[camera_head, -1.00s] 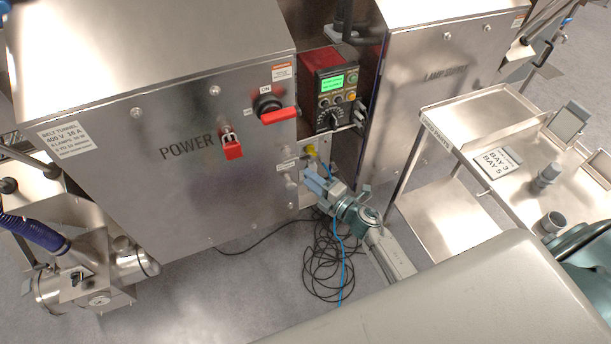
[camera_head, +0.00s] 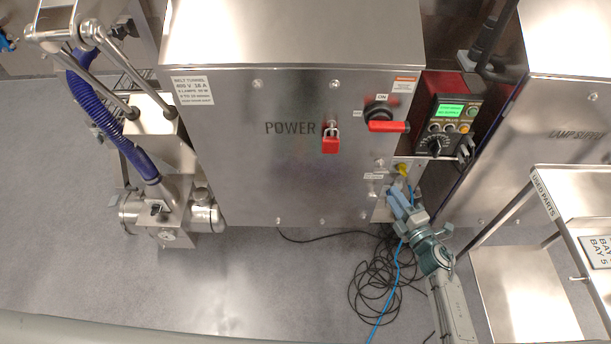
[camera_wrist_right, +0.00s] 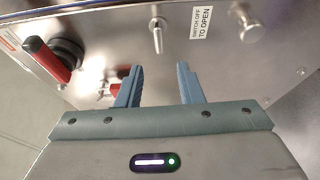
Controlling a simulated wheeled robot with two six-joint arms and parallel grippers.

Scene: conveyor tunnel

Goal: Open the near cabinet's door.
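The near cabinet (camera_head: 240,150) is a steel box marked POWER, and its front door is shut. A red switch handle (camera_head: 388,126) lies sideways beside an ON label; it also shows in the right wrist view (camera_wrist_right: 45,58). A red padlock (camera_head: 331,143) hangs on the front. My right gripper (camera_head: 396,196) is at the cabinet's lower right edge. In the right wrist view my gripper (camera_wrist_right: 160,82) is open and empty, its fingers apart. Ahead of it are a small metal latch (camera_wrist_right: 157,34), a SWITCH OFF TO OPEN label (camera_wrist_right: 201,22) and a round knob (camera_wrist_right: 246,22). My left gripper is out of view.
A control box (camera_head: 449,115) with a green screen stands right of the cabinet. The lamp supply cabinet (camera_head: 545,110) and a steel cart (camera_head: 515,285) are farther right. Black cables (camera_head: 375,290) coil on the floor. A blue hose (camera_head: 105,105) and fittings stand left.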

